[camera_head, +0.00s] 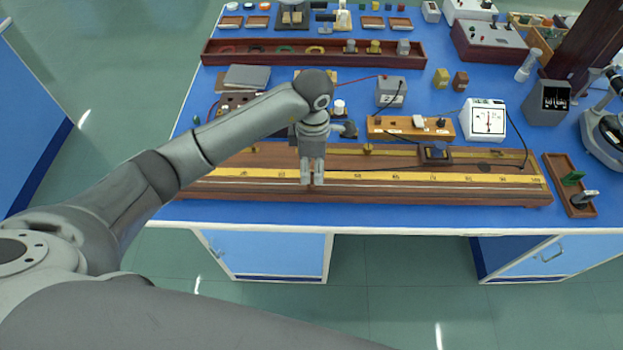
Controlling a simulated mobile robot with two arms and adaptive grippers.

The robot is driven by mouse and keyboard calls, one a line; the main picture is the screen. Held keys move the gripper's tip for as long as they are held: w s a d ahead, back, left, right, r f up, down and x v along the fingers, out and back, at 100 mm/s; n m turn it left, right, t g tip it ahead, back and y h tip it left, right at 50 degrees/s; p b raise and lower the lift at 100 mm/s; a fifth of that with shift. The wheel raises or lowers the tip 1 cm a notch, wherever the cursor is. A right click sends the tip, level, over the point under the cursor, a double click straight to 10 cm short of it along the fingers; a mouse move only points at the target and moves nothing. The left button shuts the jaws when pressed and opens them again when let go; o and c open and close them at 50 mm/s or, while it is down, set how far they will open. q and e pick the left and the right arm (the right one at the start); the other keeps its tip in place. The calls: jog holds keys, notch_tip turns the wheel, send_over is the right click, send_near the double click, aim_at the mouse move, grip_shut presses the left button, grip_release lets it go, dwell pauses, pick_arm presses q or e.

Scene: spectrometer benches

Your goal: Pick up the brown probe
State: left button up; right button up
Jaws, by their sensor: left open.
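My left gripper (312,178) points down over the front part of the long wooden board (440,193), at its yellow scale (400,176). Its two fingers are a little apart. A small brownish patch shows between and just below the fingertips; I cannot tell whether it is the brown probe or the board's wood. No other thing stands out clearly as a brown probe, and the gripper and forearm hide part of the board. My right gripper is not in view.
A slim wooden tray (557,179) holds a green item (572,177) and a dark-and-silver item (584,196). Behind the board stand a wooden terminal strip (440,132), a white meter (487,119) and a grey box (391,91), with loose wires. The blue front edge is bare.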

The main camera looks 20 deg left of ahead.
aim_at(312, 175)
pick_arm(q)
jog(key=f+p, duration=0.1)
jog(key=f, duration=0.1)
jog(key=f+p, duration=0.1)
jog(key=f, duration=0.2)
jog(key=shift+w+a, duration=0.2)
jog(key=shift+f, duration=0.5)
grip_shut()
